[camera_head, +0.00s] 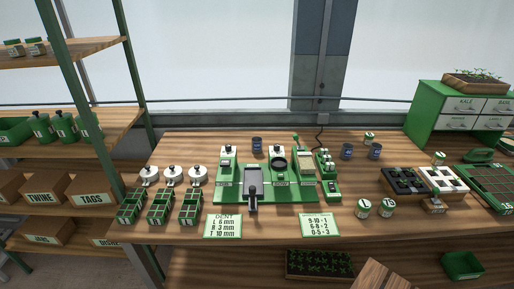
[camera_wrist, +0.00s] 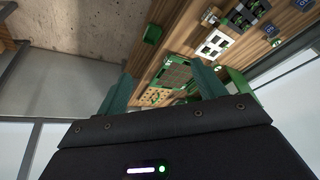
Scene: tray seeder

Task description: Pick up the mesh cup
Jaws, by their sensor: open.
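I cannot tell for certain which thing is the mesh cup. Three small dark blue cups stand upright on the wooden table in the head view: one behind the green station (camera_head: 257,144), and a pair further right, the left cup (camera_head: 347,151) and the right cup (camera_head: 375,150). Any mesh or label on them is too small to read. Dark blue cups (camera_wrist: 268,30) also show at the top right in the wrist view. My gripper (camera_wrist: 162,88) is open and empty, its two teal fingers well apart and away from the table. The head view does not show it.
The green station board (camera_head: 300,196) fills the table's middle. Green seed boxes (camera_head: 159,213) and white lidded pots (camera_head: 172,175) stand left of it. Black and white trays (camera_head: 405,182) lie right, before a green drawer cabinet (camera_head: 460,122). A shelf rack (camera_head: 70,148) stands left.

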